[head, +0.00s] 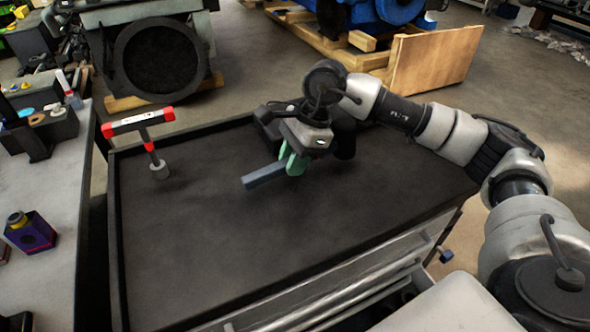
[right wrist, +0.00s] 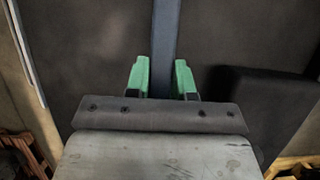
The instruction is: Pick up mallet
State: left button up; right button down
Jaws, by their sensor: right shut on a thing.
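My right gripper (head: 294,160) hangs low over the dark cart top, with its green fingers on either side of a blue-grey bar (head: 264,177). The right wrist view shows the same bar (right wrist: 165,40) running from between the green fingers (right wrist: 160,80) toward the top edge. The bar's far end is free; its other end is hidden by the gripper. No mallet head shows clearly, and I cannot tell whether the bar is the mallet's handle. A red, white and black T-shaped tool (head: 138,123) stands upright at the cart's left end. My left gripper is out of view.
The cart top (head: 215,235) has a raised rim and is mostly bare in front of the gripper. A grey bench (head: 62,185) with a purple box (head: 31,232) stands at the left. A wooden board (head: 433,62) and machines stand behind.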

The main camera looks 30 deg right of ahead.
jog(key=s+d+r+b, duration=0.2)
jog(key=s+d+r, duration=0.3)
jog(key=d+r, duration=0.3)
jog(key=shift+s+d+b, duration=0.2)
jog(key=shift+d+b, duration=0.1)
jog(key=shift+d, duration=0.9)
jog(key=c, duration=1.6)
grip_release()
grip_shut()
jog(key=shift+r, duration=0.1)
notch_tip(320, 180, up, 4)
jog(key=p, duration=0.3)
